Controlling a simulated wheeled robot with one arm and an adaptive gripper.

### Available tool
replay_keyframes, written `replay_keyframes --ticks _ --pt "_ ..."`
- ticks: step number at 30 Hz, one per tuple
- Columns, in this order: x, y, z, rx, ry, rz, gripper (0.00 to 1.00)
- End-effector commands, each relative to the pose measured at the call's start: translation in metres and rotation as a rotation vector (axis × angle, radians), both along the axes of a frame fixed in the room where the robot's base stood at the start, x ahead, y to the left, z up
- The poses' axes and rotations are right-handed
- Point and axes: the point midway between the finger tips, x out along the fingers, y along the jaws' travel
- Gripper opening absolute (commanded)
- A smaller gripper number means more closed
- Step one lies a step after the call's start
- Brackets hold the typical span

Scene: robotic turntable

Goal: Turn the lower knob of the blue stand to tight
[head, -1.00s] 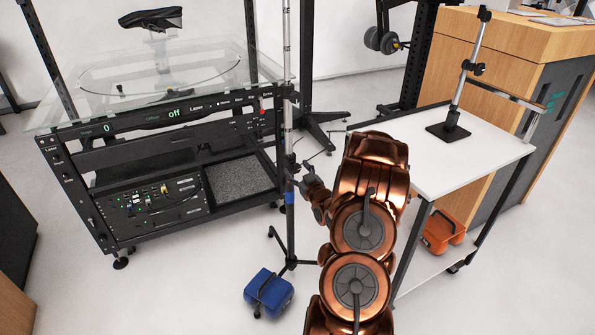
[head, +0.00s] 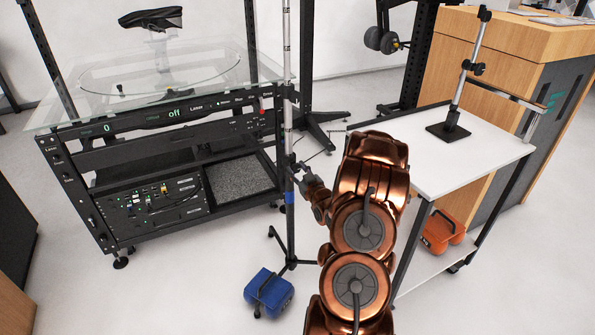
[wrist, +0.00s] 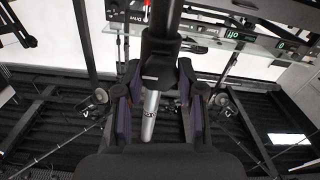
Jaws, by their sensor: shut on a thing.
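The blue stand (head: 290,225) is a thin upright pole with a blue band and black tripod legs, in front of the turntable rack's right end. My gripper (head: 298,168) reaches it from the right, just above the blue band. In the wrist view my gripper (wrist: 158,70) has its two dark fingers on either side of a black part at the stand's collar. It is shut on the lower knob, which the fingers mostly hide. A silver tube (wrist: 149,118) shows between the fingers. I cannot read how tight the knob is.
The black turntable rack (head: 110,243) with a glass top stands left. A white table (head: 480,160) carrying a small black stand (head: 449,131) is close on the right of my arm. A blue weight (head: 268,293) lies by the tripod's legs; an orange one (head: 443,232) is under the table.

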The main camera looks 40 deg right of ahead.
Motion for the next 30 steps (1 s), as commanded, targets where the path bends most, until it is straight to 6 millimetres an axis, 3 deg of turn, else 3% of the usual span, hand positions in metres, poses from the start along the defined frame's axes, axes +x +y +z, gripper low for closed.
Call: replay_keyframes --ticks 11,30 --pt "0.0001 0.0001 0.0013 0.161 -0.054 0.000 0.03" --pt "0.0004 0.0004 0.0012 0.727 -0.247 0.002 0.03"
